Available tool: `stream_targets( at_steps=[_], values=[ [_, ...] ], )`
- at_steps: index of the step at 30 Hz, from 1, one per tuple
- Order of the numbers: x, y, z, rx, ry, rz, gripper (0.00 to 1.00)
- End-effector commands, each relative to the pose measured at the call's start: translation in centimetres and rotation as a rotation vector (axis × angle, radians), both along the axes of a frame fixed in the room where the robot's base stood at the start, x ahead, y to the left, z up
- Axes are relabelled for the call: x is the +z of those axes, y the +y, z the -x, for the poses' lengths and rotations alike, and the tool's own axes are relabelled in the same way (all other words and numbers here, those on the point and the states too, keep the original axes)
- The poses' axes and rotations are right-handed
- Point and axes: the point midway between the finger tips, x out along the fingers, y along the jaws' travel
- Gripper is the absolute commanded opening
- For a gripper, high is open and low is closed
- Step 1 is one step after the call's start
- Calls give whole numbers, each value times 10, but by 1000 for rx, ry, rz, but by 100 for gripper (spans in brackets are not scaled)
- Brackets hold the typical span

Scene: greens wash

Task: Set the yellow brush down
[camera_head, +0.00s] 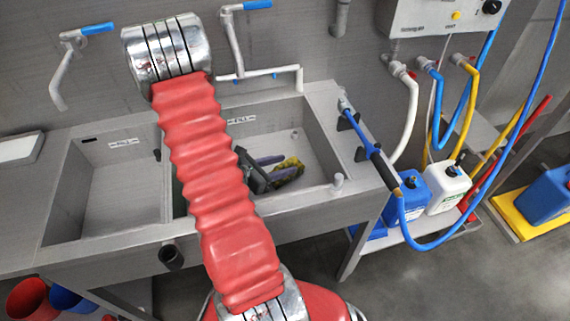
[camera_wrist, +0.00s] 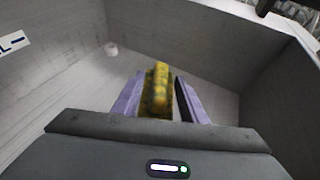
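The yellow brush (camera_wrist: 160,85) is mottled yellow and dark, and sits lengthwise between the two purple fingers of my gripper (camera_wrist: 160,100) in the wrist view. The fingers look shut on it, with a thin dark strip beside the right finger. In the head view my gripper (camera_head: 273,168) is low inside the right-hand basin (camera_head: 310,190), with the brush (camera_head: 293,164) at its fingertips. I cannot tell whether the brush touches the basin floor. My red-sleeved arm hides the left part of this basin.
The left basin (camera_head: 110,190) looks empty. A blue spray hose (camera_head: 368,147) lies over the counter right of the basins. A wall spout (camera_head: 235,45) hangs behind the right basin. Blue and white jugs (camera_head: 447,190) stand lower right. In the wrist view the basin floor left of the brush is bare.

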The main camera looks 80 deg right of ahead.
Motion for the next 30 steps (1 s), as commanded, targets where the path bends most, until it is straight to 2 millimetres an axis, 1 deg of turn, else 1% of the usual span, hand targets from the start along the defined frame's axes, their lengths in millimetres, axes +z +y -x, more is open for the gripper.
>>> stream_targets(
  at_steps=[6,21,25,30],
  values=[
    [11,20,-17,4,-1,2,39],
    [35,66,-50,2,-2,2,39],
    [39,74,-56,2,-1,0,39],
    [41,79,-59,0,-1,1,39]
  ],
)
